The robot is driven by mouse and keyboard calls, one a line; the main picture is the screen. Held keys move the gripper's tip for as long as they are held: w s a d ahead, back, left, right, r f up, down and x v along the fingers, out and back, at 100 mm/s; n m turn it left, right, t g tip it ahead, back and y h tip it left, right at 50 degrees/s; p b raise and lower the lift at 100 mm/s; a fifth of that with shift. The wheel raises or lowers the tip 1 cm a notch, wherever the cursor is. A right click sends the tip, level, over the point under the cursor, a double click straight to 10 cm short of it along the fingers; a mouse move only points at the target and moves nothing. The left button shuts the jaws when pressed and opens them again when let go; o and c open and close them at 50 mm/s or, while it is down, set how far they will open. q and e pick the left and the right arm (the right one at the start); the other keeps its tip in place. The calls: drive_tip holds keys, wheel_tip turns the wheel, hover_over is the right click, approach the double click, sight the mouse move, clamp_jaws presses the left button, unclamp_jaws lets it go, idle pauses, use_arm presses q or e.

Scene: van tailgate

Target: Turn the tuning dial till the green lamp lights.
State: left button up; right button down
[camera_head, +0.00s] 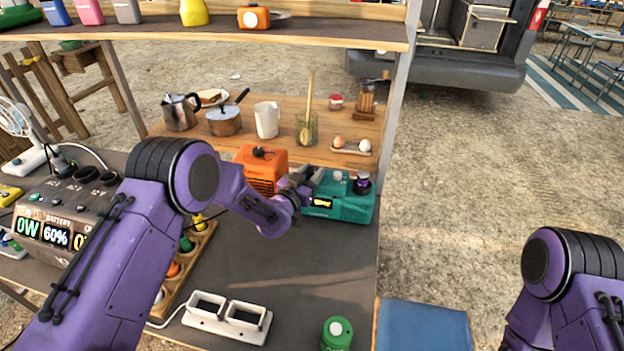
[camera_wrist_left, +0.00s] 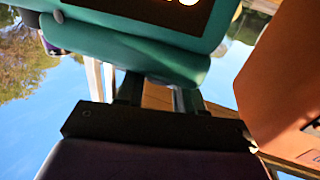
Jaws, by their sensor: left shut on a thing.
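A teal radio-like box (camera_head: 352,208) stands at the table's right edge, with a lit yellow display on its front. Its teal body (camera_wrist_left: 130,50) and part of the glowing display also show in the left wrist view. My left gripper (camera_head: 312,178) is at the box's upper left, shut on what seems to be the tuning dial, which the fingers hide. A dark purple knob-like piece (camera_head: 361,184) and a small pale round piece (camera_head: 337,176) sit on top of the box. I cannot make out a lit green lamp. My right gripper is out of view.
An orange box (camera_head: 262,165) stands close on the left; it also fills the right of the left wrist view (camera_wrist_left: 285,80). A shelf (camera_head: 285,115) behind holds pots, a jug and eggs.

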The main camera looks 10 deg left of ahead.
use_arm(q)
drive_tip(key=shift+a+m+g+h+b, duration=0.1)
drive_tip(key=shift+m+g+h+b, duration=0.5)
drive_tip(key=shift+h, duration=0.5)
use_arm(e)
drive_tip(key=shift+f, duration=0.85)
use_arm(q)
drive_tip(key=o, duration=1)
drive_tip(key=shift+o, duration=0.2)
drive_tip(key=b+v, duration=0.2)
drive_tip(key=v, duration=0.8)
drive_tip(key=shift+s+f, duration=0.15)
drive_tip(key=shift+s, duration=0.1)
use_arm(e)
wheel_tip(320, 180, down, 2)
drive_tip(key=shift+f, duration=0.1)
